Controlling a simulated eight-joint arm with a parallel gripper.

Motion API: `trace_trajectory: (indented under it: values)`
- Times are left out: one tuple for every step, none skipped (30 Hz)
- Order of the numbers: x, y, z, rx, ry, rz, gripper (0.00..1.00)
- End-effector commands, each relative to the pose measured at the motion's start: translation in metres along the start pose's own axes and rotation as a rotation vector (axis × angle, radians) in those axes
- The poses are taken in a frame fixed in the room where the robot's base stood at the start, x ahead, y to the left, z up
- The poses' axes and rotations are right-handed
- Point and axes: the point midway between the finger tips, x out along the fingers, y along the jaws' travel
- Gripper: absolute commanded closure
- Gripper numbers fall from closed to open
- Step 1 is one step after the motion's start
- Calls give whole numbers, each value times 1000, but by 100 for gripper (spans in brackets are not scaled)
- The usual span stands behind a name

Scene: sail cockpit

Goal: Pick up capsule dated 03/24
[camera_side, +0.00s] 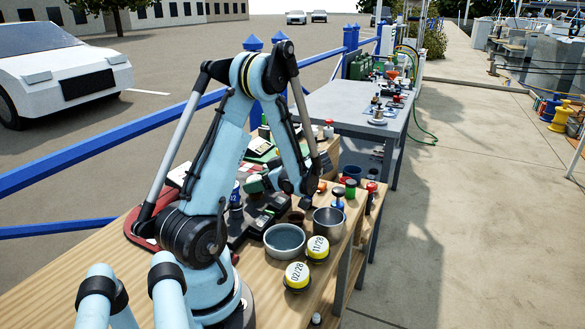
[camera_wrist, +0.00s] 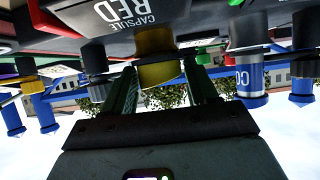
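No capsule with a readable 03/24 date shows in either view. Two yellow-topped round capsules stand on the wooden bench in the side view: one reads 02/28 (camera_side: 297,275), the other reads 11/28 (camera_side: 318,247). In the wrist view, which looks upside down, my gripper (camera_wrist: 161,70) has its two greenish fingers spread apart. A yellow cylinder (camera_wrist: 155,42) shows beyond and between them; I see no date on it and cannot tell its distance. In the side view my gripper is low over the cluttered part of the bench, its fingers hard to make out.
A pale bowl (camera_side: 285,240) and a metal cup (camera_side: 328,221) stand beside the capsules. A grey table (camera_side: 340,108) stands behind. The bench's front left is bare.

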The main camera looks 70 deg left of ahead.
Motion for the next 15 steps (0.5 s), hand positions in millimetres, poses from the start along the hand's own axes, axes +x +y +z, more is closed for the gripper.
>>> trace_trajectory:
  values:
    - [0,0,0,0,0,0,69]
    - [0,0,0,0,0,0,73]
    - [0,0,0,0,1,0,73]
    - [0,0,0,0,1,0,73]
    - [0,0,0,0,1,0,73]
    - [0,0,0,0,1,0,73]
    - [0,0,0,0,1,0,73]
    - [0,0,0,0,1,0,73]
    - [0,0,0,0,1,0,73]
    - [-1,0,-1,0,1,0,73]
    - [-1,0,-1,0,1,0,73]
    - [-1,0,-2,0,1,0,73]
    - [-2,0,-3,0,1,0,73]
    - [-2,0,-4,0,1,0,73]
    - [-4,0,-6,0,1,0,73]
